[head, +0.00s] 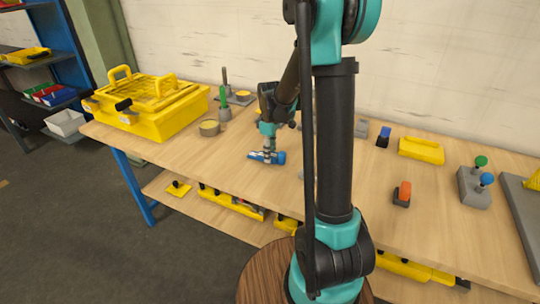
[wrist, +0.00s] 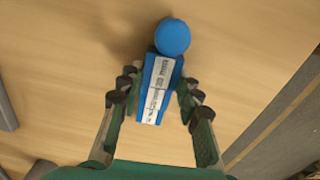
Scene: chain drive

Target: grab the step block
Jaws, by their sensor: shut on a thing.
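A blue block with a silver, marked strip along its face (wrist: 156,92) lies between the fingers of my gripper (wrist: 157,86) in the wrist view. I take it for the step block, though its steps are hard to make out. A round blue knob (wrist: 173,37) shows at its far end. My gripper is shut on the block. In the head view my gripper (head: 268,147) points down at the workbench, with the blue block (head: 280,157) at its tips. Whether the block touches the wood is hard to tell.
A yellow toolbox (head: 150,105) and a round tin (head: 209,128) stand to the left. An orange-topped piece (head: 402,193), a yellow tray (head: 421,150) and a grey block with knobs (head: 473,188) lie to the right.

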